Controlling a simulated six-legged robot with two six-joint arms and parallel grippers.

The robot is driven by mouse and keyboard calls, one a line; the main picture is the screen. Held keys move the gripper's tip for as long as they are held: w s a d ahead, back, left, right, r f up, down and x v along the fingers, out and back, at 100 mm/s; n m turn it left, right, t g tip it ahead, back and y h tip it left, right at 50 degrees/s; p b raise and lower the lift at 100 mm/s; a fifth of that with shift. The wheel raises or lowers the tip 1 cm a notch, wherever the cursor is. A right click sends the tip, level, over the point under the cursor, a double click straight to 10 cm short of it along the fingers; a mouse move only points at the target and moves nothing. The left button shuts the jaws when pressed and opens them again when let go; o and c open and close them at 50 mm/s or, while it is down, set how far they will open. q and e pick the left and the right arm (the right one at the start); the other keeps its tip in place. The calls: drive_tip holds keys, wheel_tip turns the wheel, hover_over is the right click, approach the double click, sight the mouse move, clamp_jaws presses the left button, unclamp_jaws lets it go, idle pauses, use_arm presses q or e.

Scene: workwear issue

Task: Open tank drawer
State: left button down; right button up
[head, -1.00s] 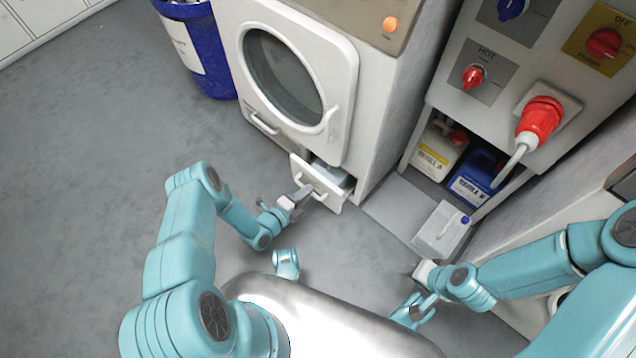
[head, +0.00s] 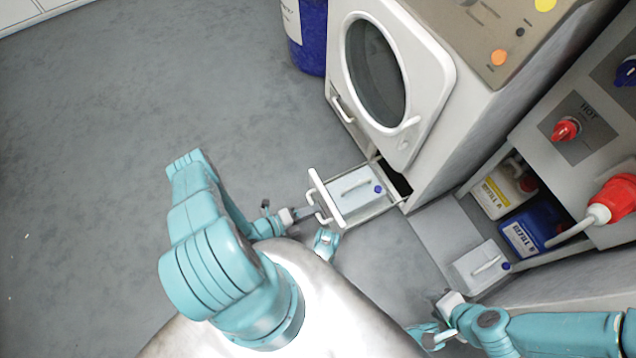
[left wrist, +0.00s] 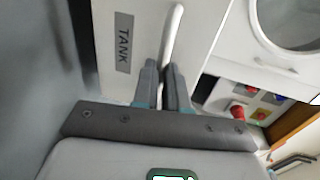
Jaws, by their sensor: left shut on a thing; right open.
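The tank drawer (head: 328,203) at the foot of the white machine is pulled well out. A pale tank with a blue cap (head: 362,189) lies in it. In the left wrist view the drawer front (left wrist: 138,30) carries a TANK label (left wrist: 123,42) and a white bar handle (left wrist: 171,45). My left gripper (head: 312,212) is shut on the drawer handle (head: 322,218); its fingers (left wrist: 166,85) close around the bar in the left wrist view. My right gripper (head: 432,335) is open and empty at the bottom right, apart from the drawer.
A second pale container with a blue cap (head: 480,265) stands on the floor near a shelf with a yellow-labelled jug (head: 500,192) and a blue jug (head: 532,228). A blue bin (head: 308,45) stands behind. The floor at left is clear.

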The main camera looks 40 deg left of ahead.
use_arm(q)
drive_tip(key=shift+s+a, duration=0.15)
drive_tip(key=shift+s, duration=0.1)
use_arm(e)
drive_tip(key=shift+s, duration=0.2)
use_arm(q)
drive_tip(key=c, duration=1.2)
unclamp_jaws()
drive_tip(key=shift+w, duration=0.1)
drive_tip(key=shift+o, duration=0.2)
use_arm(e)
drive_tip(key=shift+s, duration=0.1)
